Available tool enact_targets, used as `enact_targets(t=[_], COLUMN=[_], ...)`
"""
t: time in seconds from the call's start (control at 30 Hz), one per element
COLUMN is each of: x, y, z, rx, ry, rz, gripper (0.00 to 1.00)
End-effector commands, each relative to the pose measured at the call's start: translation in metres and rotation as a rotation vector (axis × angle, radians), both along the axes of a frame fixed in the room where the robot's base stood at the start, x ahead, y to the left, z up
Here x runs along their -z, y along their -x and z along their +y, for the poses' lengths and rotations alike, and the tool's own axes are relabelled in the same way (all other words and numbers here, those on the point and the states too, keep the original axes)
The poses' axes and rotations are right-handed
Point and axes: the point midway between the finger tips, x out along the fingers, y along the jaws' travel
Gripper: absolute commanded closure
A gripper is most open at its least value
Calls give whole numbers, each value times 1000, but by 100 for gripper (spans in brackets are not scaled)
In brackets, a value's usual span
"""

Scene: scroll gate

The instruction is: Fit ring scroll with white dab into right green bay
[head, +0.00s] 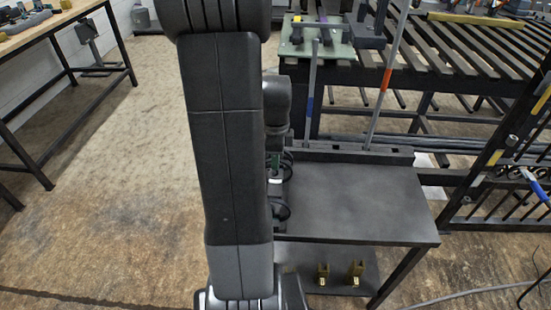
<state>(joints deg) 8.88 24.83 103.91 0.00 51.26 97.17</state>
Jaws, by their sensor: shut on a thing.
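My gripper (274,160) hangs beside the left end of the dark bench and is mostly hidden behind my own arm. It is shut on a dark curled scroll (288,168), of which only the right-hand edges show. Another dark curl (283,210) shows just below, close to a small pale patch. I cannot tell whether it belongs to the same piece, or whether the patch is the white dab. Some green shows by the gripper, but I cannot tell what bears it. No right green bay can be made out.
The dark bench top (355,205) is clear to the right. A slotted rack (350,153) at its back holds a blue-banded rod (312,85) and a red-banded rod (391,65). A black barred gate (490,175) stands far right. Brass pieces (323,273) sit on the lower shelf.

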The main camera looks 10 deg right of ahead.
Motion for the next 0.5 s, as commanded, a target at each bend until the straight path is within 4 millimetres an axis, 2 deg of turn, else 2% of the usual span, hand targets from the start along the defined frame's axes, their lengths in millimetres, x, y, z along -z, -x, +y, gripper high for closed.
enact_targets(t=[0.5], x=[-15], y=[0], z=[0], rx=[0], ry=[0], rz=[-1], gripper=[100])
